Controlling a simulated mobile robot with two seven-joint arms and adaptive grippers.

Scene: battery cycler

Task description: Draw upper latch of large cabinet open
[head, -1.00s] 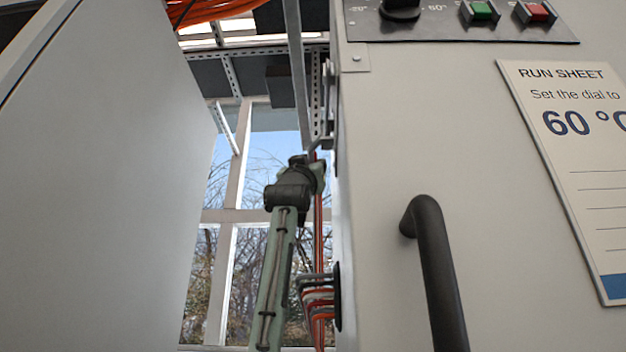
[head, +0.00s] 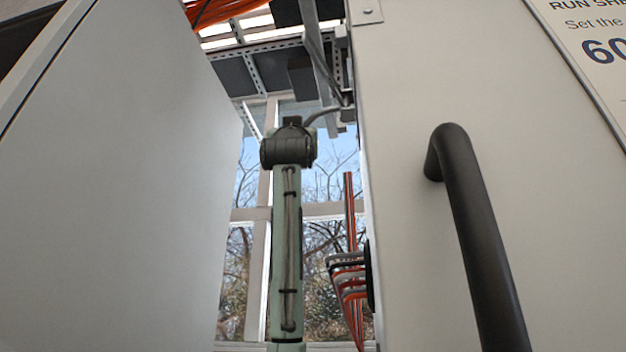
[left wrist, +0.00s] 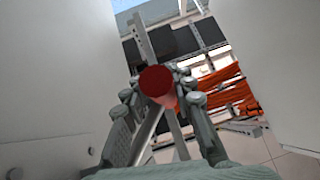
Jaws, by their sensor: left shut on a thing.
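In the left wrist view, my left gripper (left wrist: 158,76) has its two fingers closed around a round red knob (left wrist: 157,84), which I take to be the upper latch's grip. A pale metal bar (left wrist: 142,36) runs behind it. In the head view, my left arm rises upright between two pale cabinet walls, and its wrist hides the fingers and the knob. The right cabinet (head: 405,240), with a black bar handle (head: 472,230), has small metal fittings near the top of its left edge. How far the latch has moved cannot be told.
A large pale panel (head: 110,190) stands close on the left, leaving a narrow gap for my arm. Red and grey cables (head: 348,275) come out of the right cabinet's side. Orange cables (head: 222,10) hang overhead. A run sheet (head: 592,45) is on the right cabinet.

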